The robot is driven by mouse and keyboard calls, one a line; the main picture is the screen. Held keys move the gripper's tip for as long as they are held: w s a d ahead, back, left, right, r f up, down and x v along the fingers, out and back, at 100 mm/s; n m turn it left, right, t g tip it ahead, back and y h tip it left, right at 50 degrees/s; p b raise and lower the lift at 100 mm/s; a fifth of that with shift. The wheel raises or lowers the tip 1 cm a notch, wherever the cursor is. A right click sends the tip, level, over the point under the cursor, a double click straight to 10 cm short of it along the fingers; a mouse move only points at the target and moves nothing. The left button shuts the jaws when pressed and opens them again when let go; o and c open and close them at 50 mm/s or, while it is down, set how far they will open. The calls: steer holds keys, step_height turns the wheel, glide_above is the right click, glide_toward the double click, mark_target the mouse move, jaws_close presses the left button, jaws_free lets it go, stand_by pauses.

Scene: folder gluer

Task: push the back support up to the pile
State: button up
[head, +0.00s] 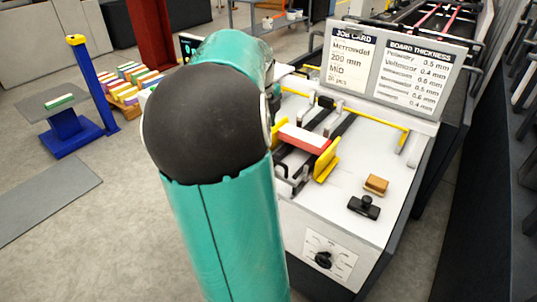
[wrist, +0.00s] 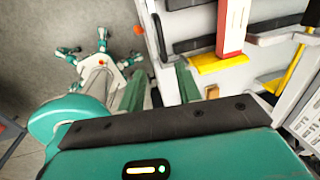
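The pile (head: 303,138), red with a white top, lies across dark rails on the white machine top. A yellow plate (head: 326,162) stands at its right end, and a smaller yellow piece (head: 279,128) is at its left end. I cannot tell which is the back support, or whether either touches the pile. In the wrist view the pile (wrist: 231,28) is at the top, with a yellow piece (wrist: 215,63) at its near end. My gripper (wrist: 160,85) shows two green fingers spread apart, empty, left of that yellow piece. In the head view my arm hides it.
A job card board (head: 394,68) stands at the machine's back. A yellow bar (head: 385,124) runs before it. A wooden block (head: 376,185) and a black-knobbed tool (head: 364,207) lie on the bare front right of the machine top. Coloured stacks on a pallet (head: 130,85) stand left.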

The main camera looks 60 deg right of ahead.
steer(key=d+f, duration=0.1)
steer(key=f, duration=0.3)
steer(key=d+f, duration=0.1)
steer(key=f, duration=0.4)
steer(key=d+f, duration=0.1)
steer(key=f, duration=0.3)
steer(key=shift+s+f, duration=0.3)
jaws_close()
